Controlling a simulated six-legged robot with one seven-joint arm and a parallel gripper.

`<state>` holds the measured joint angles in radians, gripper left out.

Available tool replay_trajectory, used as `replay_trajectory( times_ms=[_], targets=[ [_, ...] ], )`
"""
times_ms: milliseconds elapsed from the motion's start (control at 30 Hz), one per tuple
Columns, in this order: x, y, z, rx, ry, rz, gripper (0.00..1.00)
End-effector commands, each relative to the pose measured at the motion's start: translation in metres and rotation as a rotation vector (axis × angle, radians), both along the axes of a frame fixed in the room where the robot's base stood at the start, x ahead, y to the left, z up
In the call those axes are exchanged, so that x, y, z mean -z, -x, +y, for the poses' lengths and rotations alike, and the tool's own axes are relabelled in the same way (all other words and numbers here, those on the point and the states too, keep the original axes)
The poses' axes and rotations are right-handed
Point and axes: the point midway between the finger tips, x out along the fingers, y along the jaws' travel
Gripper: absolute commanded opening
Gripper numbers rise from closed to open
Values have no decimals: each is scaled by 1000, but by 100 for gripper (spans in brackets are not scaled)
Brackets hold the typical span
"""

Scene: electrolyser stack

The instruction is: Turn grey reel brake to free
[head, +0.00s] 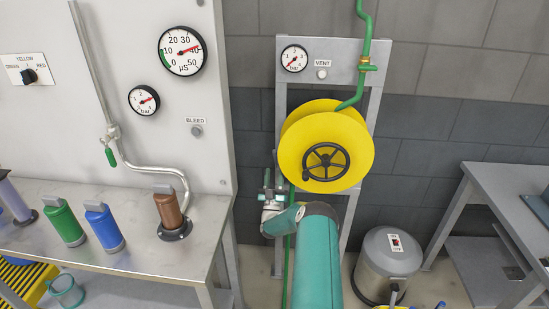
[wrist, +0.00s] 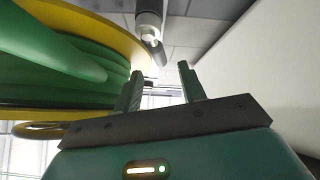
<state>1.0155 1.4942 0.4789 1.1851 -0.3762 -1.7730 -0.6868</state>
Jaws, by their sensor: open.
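The yellow hose reel (head: 310,125) hangs on a grey frame, with a black handwheel (head: 326,161) on its face. In the wrist view the reel's yellow rim and green hose (wrist: 60,60) fill the left side. A grey fitting with a short tilted lever (wrist: 155,48), which looks like the reel brake, comes down from the top beside the rim. My gripper (wrist: 161,70) is open and empty, its two green fingers pointing up at the lever. The lever's end appears near the gap, apart from the fingers. In the head view my gripper (head: 270,180) is left of the reel; the brake cannot be made out there.
A green hose (head: 364,50) runs down to the reel. A gauge and VENT button (head: 321,74) are above it. A steel bench (head: 120,250) with coloured canisters stands at left. A grey bin (head: 388,265) and a table (head: 490,190) stand at right.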

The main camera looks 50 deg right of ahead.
Motion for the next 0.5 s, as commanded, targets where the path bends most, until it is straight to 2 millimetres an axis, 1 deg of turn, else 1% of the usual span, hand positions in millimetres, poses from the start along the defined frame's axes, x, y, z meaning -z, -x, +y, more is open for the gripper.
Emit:
replay_trajectory(
  times_ms=[33,200,333,500],
  targets=[
    [-8,-4,-7,3,3,-2,41],
    [-31,-20,-26,3,1,-3,41],
    [-43,-30,-36,2,2,-2,41],
    [-51,-36,-43,2,0,-1,41]
  ],
)
